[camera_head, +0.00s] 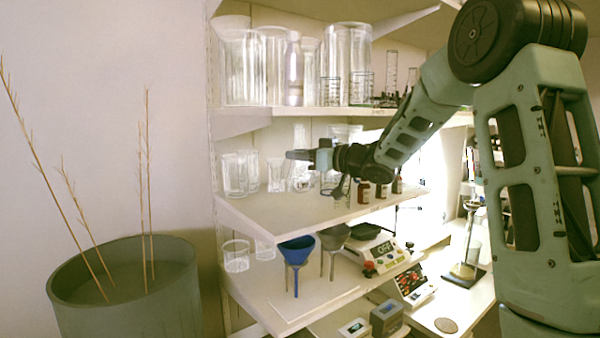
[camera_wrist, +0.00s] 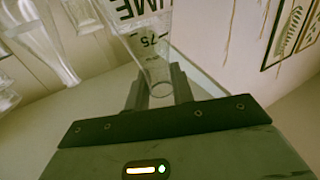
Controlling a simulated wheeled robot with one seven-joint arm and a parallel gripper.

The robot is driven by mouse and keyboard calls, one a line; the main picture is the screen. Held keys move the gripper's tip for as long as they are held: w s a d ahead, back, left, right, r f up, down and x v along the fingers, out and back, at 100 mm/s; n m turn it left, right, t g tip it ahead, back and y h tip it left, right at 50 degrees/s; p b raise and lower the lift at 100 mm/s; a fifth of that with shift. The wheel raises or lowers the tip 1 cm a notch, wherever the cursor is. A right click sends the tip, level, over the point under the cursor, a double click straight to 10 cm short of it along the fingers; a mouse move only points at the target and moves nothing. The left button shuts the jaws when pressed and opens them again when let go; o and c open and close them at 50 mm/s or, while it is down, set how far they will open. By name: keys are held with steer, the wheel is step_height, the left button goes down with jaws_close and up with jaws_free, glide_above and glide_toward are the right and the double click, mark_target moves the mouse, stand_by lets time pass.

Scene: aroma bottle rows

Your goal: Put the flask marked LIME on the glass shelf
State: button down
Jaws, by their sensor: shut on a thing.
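A clear glass flask (camera_wrist: 148,48) with black lettering, partly cut off and upside down, that reads as the end of LIME, plus a 75 mark, is between my fingers in the wrist view. My gripper (camera_wrist: 159,88) is shut on it. In the head view my gripper (camera_head: 300,156) is over the middle shelf (camera_head: 290,210), at its left part, among clear glassware; the held flask is hard to tell from the glass behind it there. The upper shelf (camera_head: 240,117) carries tall clear glass vessels. I cannot tell which shelf is the glass shelf by a label.
Clear beakers (camera_head: 235,174) stand left of my gripper, and small brown bottles (camera_head: 364,191) stand to its right. Funnels on stands (camera_head: 297,250) and a scale (camera_head: 385,258) are on the lower shelf. A large planter (camera_head: 125,290) stands at the left. The middle shelf's front edge is clear.

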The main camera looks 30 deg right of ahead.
mark_target(307, 182)
step_height(307, 182, down, 5)
steer(key=shift+s+f+p, duration=0.1)
steer(key=shift+s+p, duration=0.05)
steer(key=shift+p, duration=0.7)
steer(key=shift+w+f+p, duration=0.2)
steer(key=shift+f+p, duration=0.3)
steer(key=shift+p, duration=0.05)
steer(key=shift+f, duration=0.15)
steer(key=shift+f, duration=0.1)
steer(key=shift+f+b, duration=0.15)
steer(key=shift+b, duration=0.15)
steer(key=c, duration=1.2)
jaws_free()
